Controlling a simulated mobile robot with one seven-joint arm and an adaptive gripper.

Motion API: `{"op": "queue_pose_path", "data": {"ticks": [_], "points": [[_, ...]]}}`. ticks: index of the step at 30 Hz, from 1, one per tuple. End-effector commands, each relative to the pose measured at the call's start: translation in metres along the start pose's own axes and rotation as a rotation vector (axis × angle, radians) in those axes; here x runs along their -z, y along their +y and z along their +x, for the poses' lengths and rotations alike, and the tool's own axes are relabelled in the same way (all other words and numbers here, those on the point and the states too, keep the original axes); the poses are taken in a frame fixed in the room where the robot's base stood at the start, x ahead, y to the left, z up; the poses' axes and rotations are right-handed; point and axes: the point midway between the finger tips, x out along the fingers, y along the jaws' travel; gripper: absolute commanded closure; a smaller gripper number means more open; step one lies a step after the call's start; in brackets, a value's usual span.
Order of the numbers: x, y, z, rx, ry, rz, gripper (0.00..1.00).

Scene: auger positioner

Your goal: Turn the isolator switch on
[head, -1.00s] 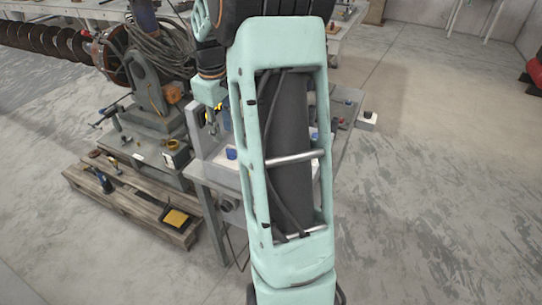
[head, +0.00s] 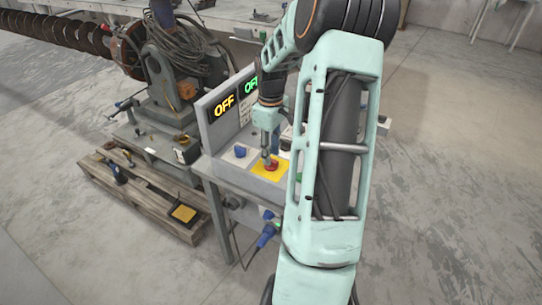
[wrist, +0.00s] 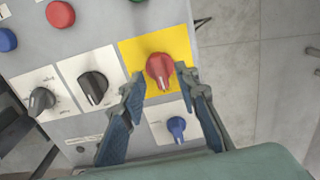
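The isolator switch is most likely the red rotary knob (wrist: 160,69) on a yellow plate (wrist: 132,54) in the wrist view. Its handle looks roughly upright in that picture. The same red knob (head: 272,167) and yellow plate (head: 284,173) show on the console in the head view. My gripper (wrist: 160,77) is open, one fingertip on each side of the red knob. I cannot tell whether either finger touches it. In the head view my gripper (head: 267,157) points down right at the knob and partly hides it.
The console back panel (head: 207,131) shows a yellow "OFF" sign (head: 224,105) and a green sign (head: 250,86), partly hidden. Two black knobs (wrist: 93,86) (wrist: 42,100) and a blue knob (wrist: 177,126) sit close by. A pallet (head: 140,200) stands left; floor at right is clear.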

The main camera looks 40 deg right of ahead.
Motion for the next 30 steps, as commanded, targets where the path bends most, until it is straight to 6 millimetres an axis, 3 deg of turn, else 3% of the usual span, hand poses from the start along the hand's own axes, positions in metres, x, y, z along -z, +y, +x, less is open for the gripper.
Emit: {"op": "queue_pose_path", "data": {"ticks": [6,14,22,30], "points": [[0.000,0.000,0.017,0.000,0.001,0.001,0.71],[0.000,0.000,0.019,-0.001,0.001,0.001,0.71],[0.000,0.000,0.018,-0.001,0.001,0.001,0.99],[0.000,0.000,0.018,-0.001,0.001,0.006,1.00]]}}
